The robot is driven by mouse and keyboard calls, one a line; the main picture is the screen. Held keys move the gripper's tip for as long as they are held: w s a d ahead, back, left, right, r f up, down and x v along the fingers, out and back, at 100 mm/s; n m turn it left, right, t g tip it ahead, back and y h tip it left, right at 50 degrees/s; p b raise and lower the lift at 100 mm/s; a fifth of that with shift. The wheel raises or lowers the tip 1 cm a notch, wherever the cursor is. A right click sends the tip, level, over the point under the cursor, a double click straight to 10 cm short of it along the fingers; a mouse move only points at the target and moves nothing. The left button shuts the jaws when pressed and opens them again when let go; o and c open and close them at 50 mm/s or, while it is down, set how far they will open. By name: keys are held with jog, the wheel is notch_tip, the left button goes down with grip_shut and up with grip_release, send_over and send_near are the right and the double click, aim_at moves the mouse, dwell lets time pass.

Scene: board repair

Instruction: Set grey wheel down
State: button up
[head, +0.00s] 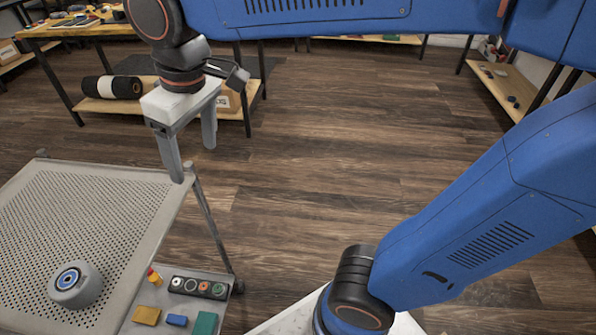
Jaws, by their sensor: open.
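My gripper (192,163) points down, open and empty, near the far right corner of that tabletop. It is well apart from the wheel, to the right of it and farther back. Nothing shows between its two grey fingers.
A lower tray holds a strip of round parts (199,287), a yellow block (146,316), a blue block (177,320), a green block (205,323) and a small red-and-yellow piece (154,275). A wooden workbench (75,28) stands behind. The middle floor is clear.

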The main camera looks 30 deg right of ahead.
jog(key=s+d+f+m+t, duration=0.1)
jog(key=s+d+f+m, duration=0.1)
jog(key=d, duration=0.5)
jog(key=s+d+f+m+t, duration=0.1)
jog(key=s+d+f+m, duration=0.2)
jog(key=d+f, duration=0.2)
jog(key=s+d+f+m+t+h, duration=0.1)
jog(key=s+d+f+m, duration=0.1)
jog(key=d, duration=0.7)
jog(key=shift+s+d+f, duration=0.15)
jog(key=shift+s+f, duration=0.15)
jog(key=shift+f, duration=0.35)
